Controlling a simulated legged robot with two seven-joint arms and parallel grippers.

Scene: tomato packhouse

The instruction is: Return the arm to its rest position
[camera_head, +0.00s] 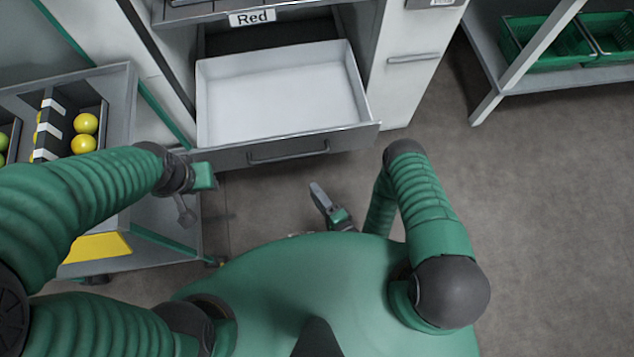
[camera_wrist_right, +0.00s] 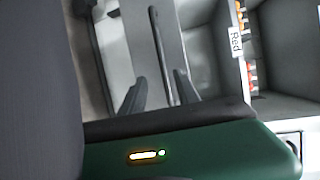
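My right gripper (camera_head: 318,192) hangs low in front of the open drawer, between it and my body. In the right wrist view its two dark fingers (camera_wrist_right: 159,86) stand apart with nothing between them. My right arm (camera_head: 425,195) is bent, with its elbow out to the right. My left arm (camera_head: 90,190) reaches in from the left. Its gripper (camera_head: 187,211) is over the left cart's near right corner, beside the drawer front, and mostly hidden behind the wrist; I cannot tell its opening.
An open, empty white drawer (camera_head: 280,95) juts out under a "Red" label (camera_head: 252,17). A grey cart (camera_head: 122,95) at left carries yellow tomatoes (camera_head: 85,123). Green crates (camera_head: 545,45) sit on a rack at upper right. The floor (camera_head: 540,210) at right is clear.

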